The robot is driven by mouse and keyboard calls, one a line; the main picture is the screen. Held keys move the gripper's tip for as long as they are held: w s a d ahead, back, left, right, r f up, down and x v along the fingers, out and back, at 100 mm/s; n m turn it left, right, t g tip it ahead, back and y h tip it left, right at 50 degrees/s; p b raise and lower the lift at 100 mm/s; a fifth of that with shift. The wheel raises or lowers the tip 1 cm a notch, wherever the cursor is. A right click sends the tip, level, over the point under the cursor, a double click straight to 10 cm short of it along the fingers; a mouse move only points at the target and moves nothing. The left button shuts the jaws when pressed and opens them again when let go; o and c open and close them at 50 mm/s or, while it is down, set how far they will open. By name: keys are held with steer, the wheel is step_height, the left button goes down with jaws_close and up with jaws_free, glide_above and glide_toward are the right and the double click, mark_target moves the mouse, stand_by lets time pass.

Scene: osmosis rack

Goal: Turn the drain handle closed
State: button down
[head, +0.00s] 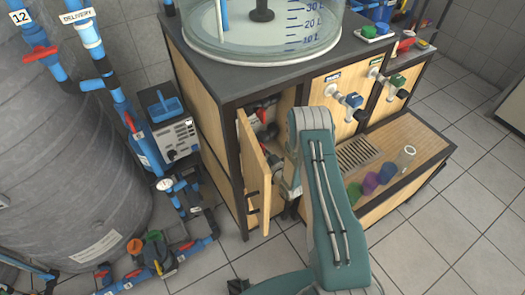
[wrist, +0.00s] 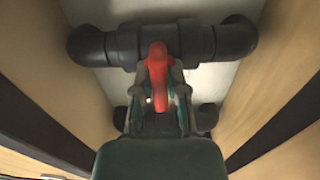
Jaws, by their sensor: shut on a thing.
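The red drain handle (wrist: 158,62) is in the wrist view, on a dark grey pipe (wrist: 120,45) that runs across the top. It points from the pipe toward me, crosswise to the pipe. My gripper (wrist: 158,88) is shut on the handle, one finger at each side. In the head view the cabinet (head: 207,135) stands with its door (head: 254,165) open, and my arm reaches to the opening. Some red (head: 262,114) shows inside there. My gripper is mostly hidden behind my arm and the door in that view.
Wooden cabinet walls (wrist: 262,80) stand close on both sides of my gripper. A clear tank (head: 262,35) sits on the cabinet top. Several coloured cups (head: 370,183) stand on the low shelf at right. A grey pump unit (head: 176,137) is at left. Floor is free at lower right.

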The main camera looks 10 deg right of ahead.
steer(key=shift+s+f, duration=0.15)
steer(key=shift+f, duration=0.1)
steer(key=c, duration=0.7)
jaws_free()
steer(key=shift+o, duration=0.2)
steer(key=shift+r, duration=0.1)
steer(key=v, duration=1.1)
steer(key=shift+s, duration=0.35)
steer(key=shift+d, duration=0.15)
